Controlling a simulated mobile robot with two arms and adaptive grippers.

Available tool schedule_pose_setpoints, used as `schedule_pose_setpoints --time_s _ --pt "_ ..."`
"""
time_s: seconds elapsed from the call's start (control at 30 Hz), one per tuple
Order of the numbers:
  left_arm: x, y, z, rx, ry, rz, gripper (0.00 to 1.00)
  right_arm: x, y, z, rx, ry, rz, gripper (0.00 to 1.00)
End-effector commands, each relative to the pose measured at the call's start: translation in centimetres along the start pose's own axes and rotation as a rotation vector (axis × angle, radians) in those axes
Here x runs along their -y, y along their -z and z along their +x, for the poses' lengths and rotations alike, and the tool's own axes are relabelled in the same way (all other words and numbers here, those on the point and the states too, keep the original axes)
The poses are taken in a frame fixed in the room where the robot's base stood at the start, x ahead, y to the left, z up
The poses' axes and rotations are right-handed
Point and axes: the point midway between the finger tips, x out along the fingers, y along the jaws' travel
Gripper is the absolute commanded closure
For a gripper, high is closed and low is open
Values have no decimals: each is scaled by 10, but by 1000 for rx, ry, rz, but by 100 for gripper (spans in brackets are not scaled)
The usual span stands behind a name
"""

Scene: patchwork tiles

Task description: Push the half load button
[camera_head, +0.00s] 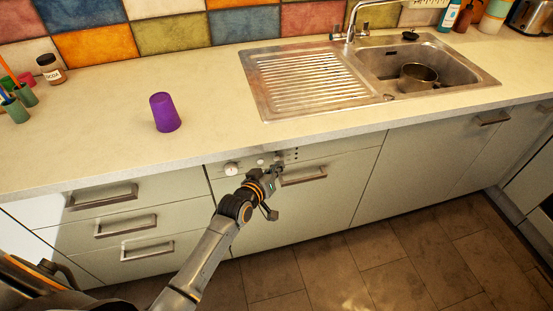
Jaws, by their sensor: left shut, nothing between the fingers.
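The dishwasher (315,205) is built in under the counter, with its door closed. Its control panel (318,152) runs along the top, with a round knob (231,169) at the left and small dark marks or buttons (293,153) near the middle. My left gripper (278,169) is shut and empty, in front of the panel just left of the door handle (303,176). It hides part of the panel. I cannot make out which button is the half load button, nor whether the fingertips touch the panel. My right gripper is not in view.
A purple cup (164,112) stands upside down on the counter (215,120) above. A sink (420,65) with a pot (417,77) is at the right. Drawers (125,222) with protruding handles are left of the dishwasher. The tiled floor (365,265) in front is clear.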

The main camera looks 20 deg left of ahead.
Motion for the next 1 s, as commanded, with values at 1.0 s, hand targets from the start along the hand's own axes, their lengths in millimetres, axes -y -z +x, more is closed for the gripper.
schedule_pose_setpoints --time_s 1.0 --pt "4 5 6 0 0 0 100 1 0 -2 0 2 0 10"
